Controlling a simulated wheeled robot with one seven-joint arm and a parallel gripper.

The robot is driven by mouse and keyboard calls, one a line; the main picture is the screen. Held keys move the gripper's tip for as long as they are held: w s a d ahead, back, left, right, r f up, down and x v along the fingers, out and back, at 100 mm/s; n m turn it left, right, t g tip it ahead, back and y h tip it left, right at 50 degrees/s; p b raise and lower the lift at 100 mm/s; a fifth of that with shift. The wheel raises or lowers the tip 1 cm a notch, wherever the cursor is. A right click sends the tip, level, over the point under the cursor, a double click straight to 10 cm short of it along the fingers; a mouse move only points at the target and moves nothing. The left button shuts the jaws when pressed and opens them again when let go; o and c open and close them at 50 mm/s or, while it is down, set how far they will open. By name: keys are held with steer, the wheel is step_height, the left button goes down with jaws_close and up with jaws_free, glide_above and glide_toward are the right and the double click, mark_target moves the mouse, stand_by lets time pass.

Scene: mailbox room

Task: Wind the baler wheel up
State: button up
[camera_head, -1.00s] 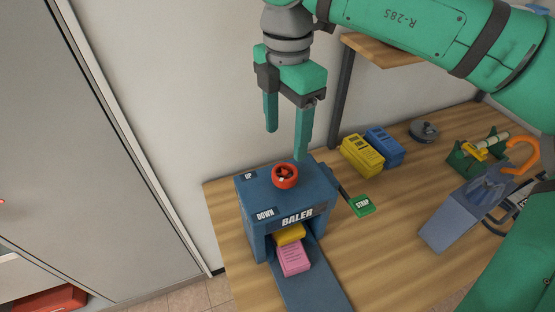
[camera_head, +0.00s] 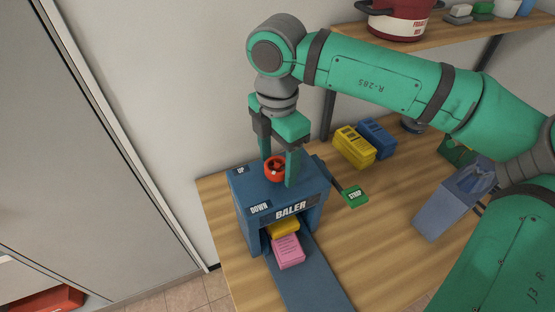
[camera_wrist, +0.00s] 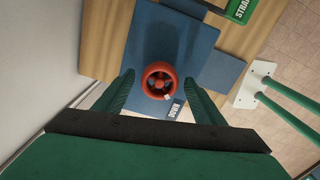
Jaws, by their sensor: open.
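The blue baler (camera_head: 262,205) stands on the wooden table, with "UP" and "DOWN" labels on its top. The red wheel (camera_head: 275,168) sits on the top between those labels. My gripper (camera_head: 279,172) points down with its fingers on either side of the wheel, open and apart from each other. In the wrist view the wheel (camera_wrist: 159,80) lies between and slightly beyond the two green fingertips, with a small pale mark on its rim. A yellow bundle (camera_head: 284,228) and a pink bundle (camera_head: 289,251) lie in the baler's front opening.
The green "STRAP" handle (camera_head: 355,196) sticks out to the baler's right. Yellow (camera_head: 354,147) and blue (camera_head: 377,138) bundles stand behind it. A blue-grey holder (camera_head: 449,203) is at right. A shelf (camera_head: 450,30) with a red pot is above. The wall is close behind.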

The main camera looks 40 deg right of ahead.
steer(key=shift+c, duration=0.3)
steer(key=c, duration=1)
